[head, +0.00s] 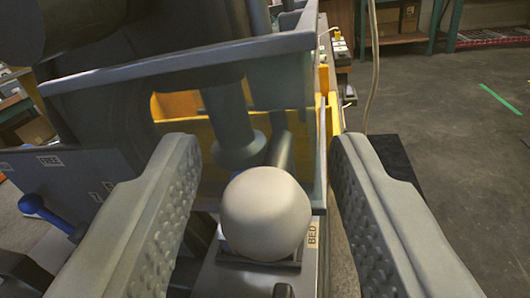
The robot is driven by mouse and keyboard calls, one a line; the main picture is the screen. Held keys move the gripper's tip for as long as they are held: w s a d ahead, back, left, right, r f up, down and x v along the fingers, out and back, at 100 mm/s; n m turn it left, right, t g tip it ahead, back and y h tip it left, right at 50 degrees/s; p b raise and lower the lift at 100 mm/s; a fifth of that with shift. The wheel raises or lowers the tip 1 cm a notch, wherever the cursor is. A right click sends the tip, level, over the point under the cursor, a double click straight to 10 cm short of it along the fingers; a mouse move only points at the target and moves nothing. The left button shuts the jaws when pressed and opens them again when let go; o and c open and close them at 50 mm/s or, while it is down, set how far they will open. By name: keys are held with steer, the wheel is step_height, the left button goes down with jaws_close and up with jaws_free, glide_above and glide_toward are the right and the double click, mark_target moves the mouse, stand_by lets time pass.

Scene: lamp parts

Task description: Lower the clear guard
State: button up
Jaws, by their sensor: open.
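My gripper (265,150) is open, with one ridged grey finger on each side of the picture. A grey-blue, partly see-through frame (185,66) crosses above and beyond the fingers. It may be the clear guard, but I cannot tell for sure. Its lower part is partly hidden by the fingers and knob.
A yellow panel (185,108) and a dark grey cylinder (233,117) stand behind the knob. A blue-handled lever (45,212) and a FREE label (50,161) are at left. A cable (373,65) hangs at right. Open concrete floor (455,140) lies right.

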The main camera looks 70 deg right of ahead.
jaws_close()
step_height(320, 180, down, 5)
jaws_free()
stand_by(0.4)
steer(key=shift+a, duration=0.15)
steer(key=v, duration=1.7)
steer(key=shift+s+r, duration=0.1)
